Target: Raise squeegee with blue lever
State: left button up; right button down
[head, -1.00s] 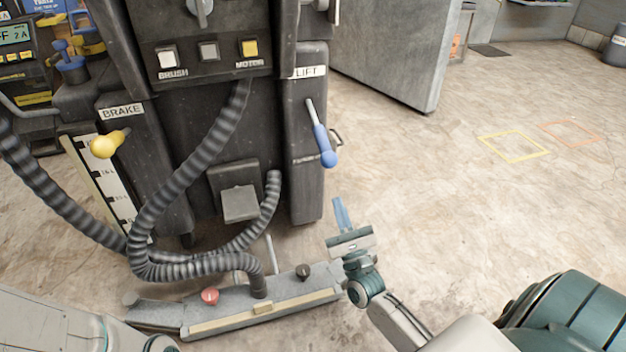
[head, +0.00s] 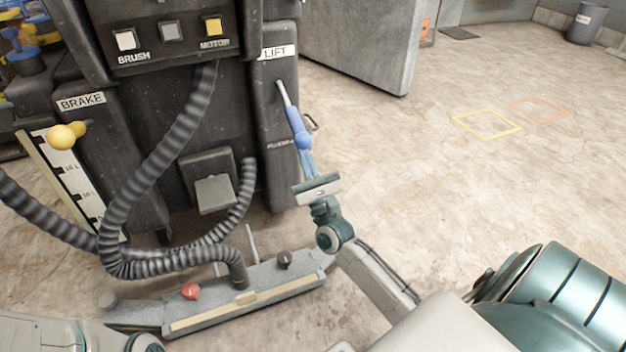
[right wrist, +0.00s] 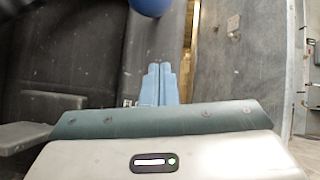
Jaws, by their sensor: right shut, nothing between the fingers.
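The blue lever (head: 298,125) slants down to the right from the dark panel below the LIFT label (head: 278,52), with a blue ball at its lower end. My right gripper (head: 307,163) is just below that ball, fingers pointing up. In the right wrist view its blue fingers (right wrist: 158,84) are together and empty, and the blue ball (right wrist: 150,5) shows beyond them at the top edge. Whether fingertips and ball touch is unclear. The squeegee (head: 290,290) is a long grey bar low at the floor behind the machine, with a hose joined to it. My left gripper is not in view.
A yellow brake knob (head: 62,137) sticks out at the left. A ribbed grey hose (head: 150,170) loops in front of the machine. A grey pedal (head: 214,194) is low in the middle. The floor to the right is open, with a yellow outline (head: 487,124) on it.

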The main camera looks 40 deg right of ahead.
aim_at(302, 142)
jog(key=r, duration=0.3)
jog(key=shift+w+a+r, duration=0.1)
jog(key=shift+a+r, duration=0.15)
jog(key=shift+r, duration=0.05)
jog(key=shift+s+a+r, duration=0.2)
jog(key=shift+r, duration=0.3)
jog(key=shift+p, duration=0.4)
jog(key=shift+s+r+p, duration=0.15)
jog(key=shift+r+p, duration=0.1)
jog(key=shift+p, duration=0.6)
jog(key=shift+s+r+g+p, duration=0.15)
jog(key=shift+g+p, duration=0.15)
jog(key=shift+p, duration=0.2)
